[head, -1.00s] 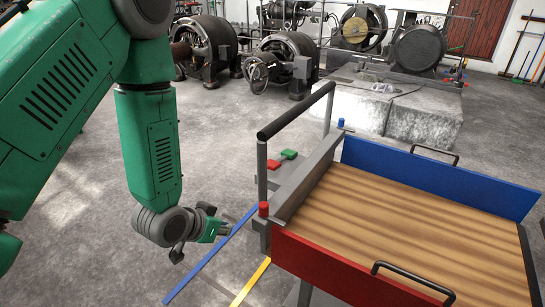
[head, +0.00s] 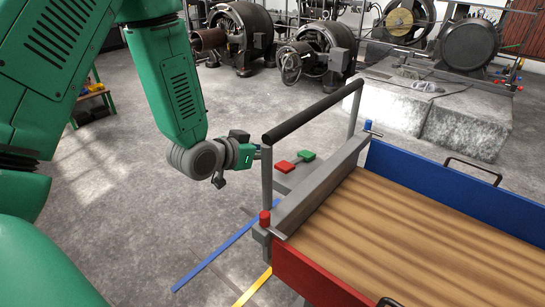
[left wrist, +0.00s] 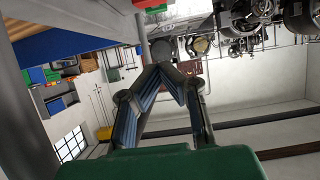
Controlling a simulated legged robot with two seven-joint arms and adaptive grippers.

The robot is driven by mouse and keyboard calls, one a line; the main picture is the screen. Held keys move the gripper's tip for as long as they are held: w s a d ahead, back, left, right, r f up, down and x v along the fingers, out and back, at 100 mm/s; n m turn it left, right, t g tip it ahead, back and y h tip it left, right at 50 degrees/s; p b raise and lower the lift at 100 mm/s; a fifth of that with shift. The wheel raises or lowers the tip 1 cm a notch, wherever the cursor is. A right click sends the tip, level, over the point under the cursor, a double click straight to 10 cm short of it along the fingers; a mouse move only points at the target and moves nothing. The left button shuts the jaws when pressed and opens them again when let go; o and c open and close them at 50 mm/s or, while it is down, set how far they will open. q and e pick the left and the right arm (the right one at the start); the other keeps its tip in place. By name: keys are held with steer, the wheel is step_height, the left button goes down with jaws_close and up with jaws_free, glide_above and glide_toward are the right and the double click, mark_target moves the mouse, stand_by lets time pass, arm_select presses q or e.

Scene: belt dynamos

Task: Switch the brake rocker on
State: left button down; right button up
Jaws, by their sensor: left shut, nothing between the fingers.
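The brake rocker is on a grey bracket at the near end of the cart, under the handle bar, with a red pad (head: 284,167) and a green pad (head: 307,155). I cannot tell which pad is pressed down. My left gripper (head: 258,153) is shut and empty, beside the near handle post and just left of the red pad. In the left wrist view its closed fingers (left wrist: 159,70) meet in a point. Red and green patches at that view's top edge may be the rocker. My right gripper is not in view.
The handle bar (head: 315,112) stands on two grey posts above the rocker. The cart has a wooden bed (head: 420,235), a red side (head: 310,275) and a blue side (head: 450,193). Corner knobs are red (head: 264,218) and blue (head: 368,125). Machines stand behind; the floor left is open.

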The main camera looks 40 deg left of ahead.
arm_select(q)
steer(key=b, duration=0.1)
glide_above(283, 166)
steer(key=s, duration=0.1)
step_height(283, 166, down, 3)
steer(key=shift+w+f+b, duration=0.4)
steer(key=shift+w, duration=0.15)
steer(key=f, duration=0.2)
steer(key=shift+w+a+f+b, duration=0.1)
steer(key=shift+a+f+b, duration=0.2)
steer(key=shift+a+b, duration=0.1)
steer(key=shift+f, duration=0.4)
steer(key=shift+d+f, duration=0.15)
steer(key=shift+f, duration=0.1)
steer(key=shift+s+d, duration=0.2)
steer(key=shift+d, duration=0.2)
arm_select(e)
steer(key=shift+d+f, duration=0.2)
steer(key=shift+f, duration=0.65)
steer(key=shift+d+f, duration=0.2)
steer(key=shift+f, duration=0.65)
arm_select(q)
steer(key=shift+a, duration=0.1)
